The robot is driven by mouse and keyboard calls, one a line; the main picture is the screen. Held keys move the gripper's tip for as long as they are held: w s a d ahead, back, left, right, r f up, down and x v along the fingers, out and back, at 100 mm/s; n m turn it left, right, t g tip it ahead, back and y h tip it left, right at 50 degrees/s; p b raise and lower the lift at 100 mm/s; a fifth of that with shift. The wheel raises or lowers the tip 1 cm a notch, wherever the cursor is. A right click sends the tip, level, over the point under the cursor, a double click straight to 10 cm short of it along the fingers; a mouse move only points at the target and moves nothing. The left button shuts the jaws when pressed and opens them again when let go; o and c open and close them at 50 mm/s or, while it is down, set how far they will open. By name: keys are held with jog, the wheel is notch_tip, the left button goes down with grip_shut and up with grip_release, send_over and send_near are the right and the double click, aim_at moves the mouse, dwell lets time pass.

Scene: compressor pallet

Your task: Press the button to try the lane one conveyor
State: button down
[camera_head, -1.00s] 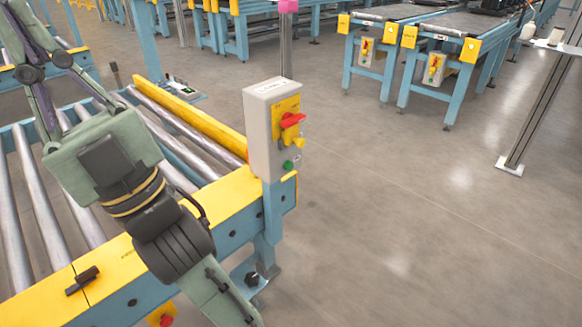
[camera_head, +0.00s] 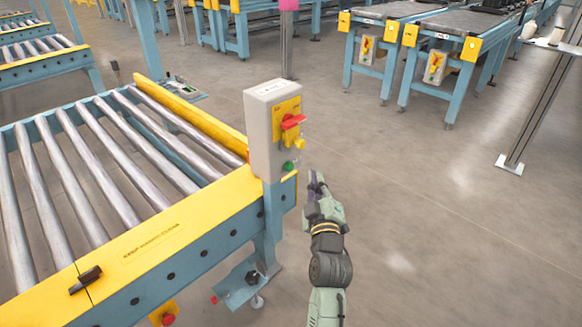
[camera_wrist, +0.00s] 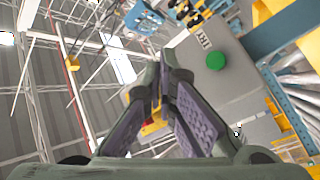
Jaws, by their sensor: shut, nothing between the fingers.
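A grey control box (camera_head: 260,135) stands upright on the corner of the roller conveyor (camera_head: 215,215). A round green button (camera_head: 288,166) sits low on its right-hand face, below a red and yellow switch (camera_head: 292,122). In the wrist view the green button (camera_wrist: 215,60) shows clearly on the grey box (camera_wrist: 235,82), to the upper right of the fingertips. My gripper (camera_head: 317,180) is shut and empty, just right of and slightly below the button in the head view, apart from it. It also shows in the wrist view (camera_wrist: 163,75), fingers together at their tips.
A yellow guard rail (camera_head: 190,115) runs back from the box. More conveyors with yellow-ended frames (camera_head: 440,50) stand at the back right. A grey post on a white foot (camera_head: 509,166) stands at the right. The floor (camera_head: 440,230) between is clear.

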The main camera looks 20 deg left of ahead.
aim_at(290, 167)
jog(key=shift+h, duration=0.7)
jog(key=d+f, duration=0.2)
jog(key=f, duration=0.2)
jog(key=shift+w+d, duration=0.35)
jog(key=shift+d, duration=0.05)
jog(key=w+a+p, duration=0.3)
jog(key=a+p, duration=0.2)
jog(key=a, duration=0.3)
jog(key=shift+a, duration=0.2)
dwell(0.4)
jog(key=shift+w+a, duration=0.15)
jog(key=shift+a, duration=0.25)
